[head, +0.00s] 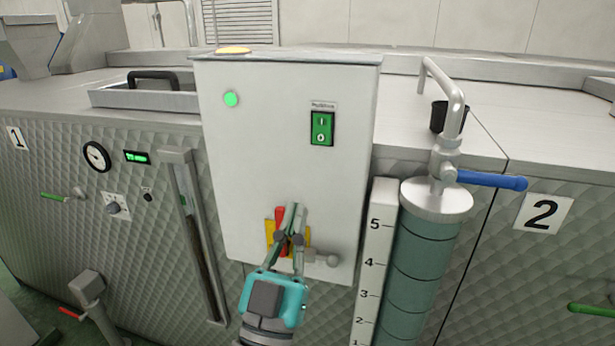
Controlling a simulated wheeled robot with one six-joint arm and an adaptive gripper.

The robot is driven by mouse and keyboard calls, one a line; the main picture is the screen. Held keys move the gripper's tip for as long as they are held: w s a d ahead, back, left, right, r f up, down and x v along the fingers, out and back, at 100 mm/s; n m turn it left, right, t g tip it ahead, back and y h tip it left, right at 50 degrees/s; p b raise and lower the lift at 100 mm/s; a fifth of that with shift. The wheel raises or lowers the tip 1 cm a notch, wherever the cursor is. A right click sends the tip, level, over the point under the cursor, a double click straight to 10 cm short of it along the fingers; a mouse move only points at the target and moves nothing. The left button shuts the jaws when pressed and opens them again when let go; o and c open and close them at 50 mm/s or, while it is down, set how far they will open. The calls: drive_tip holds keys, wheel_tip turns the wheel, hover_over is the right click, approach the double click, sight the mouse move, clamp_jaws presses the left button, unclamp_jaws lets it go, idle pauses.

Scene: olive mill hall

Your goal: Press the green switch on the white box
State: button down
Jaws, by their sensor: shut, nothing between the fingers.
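The white box (230,190) stands upright in the middle of the head view, in front of the metal machine. The green rocker switch (322,128) is on the upper right of its front face, marked I at the top and O at the bottom, with a small label above it. A round green light (231,99) glows at the upper left of the same face. My gripper (294,208) is shut and empty, fingers pointing up, in front of the box's lower part. It appears below the switch and partly hides a red and yellow part (270,228) there.
A graduated cylinder (425,250) with a metal pipe and blue lever (490,180) stands right of the box. A shallow metal tray (115,97) lies behind at left. A gauge (96,156) and knobs are on the left panel. The box face around the switch is clear.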

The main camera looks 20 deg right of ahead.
sight(321, 136)
drive_tip(key=x, duration=0.3)
drive_tip(key=f+x, duration=0.1)
drive_tip(key=x, duration=0.3)
drive_tip(key=w+x, duration=0.1)
drive_tip(key=x, duration=0.3)
drive_tip(key=shift+w+d+f, duration=0.1)
drive_tip(key=shift+d, duration=0.35)
drive_tip(key=shift+w+d+f, duration=0.1)
drive_tip(key=shift+w+d, duration=0.25)
drive_tip(key=shift+w, duration=0.2)
drive_tip(key=shift+w+d+f, duration=0.15)
drive_tip(key=shift+w+d, duration=0.05)
drive_tip(key=shift+w, duration=0.05)
drive_tip(key=shift+s+a, duration=0.1)
drive_tip(key=shift+s, duration=0.05)
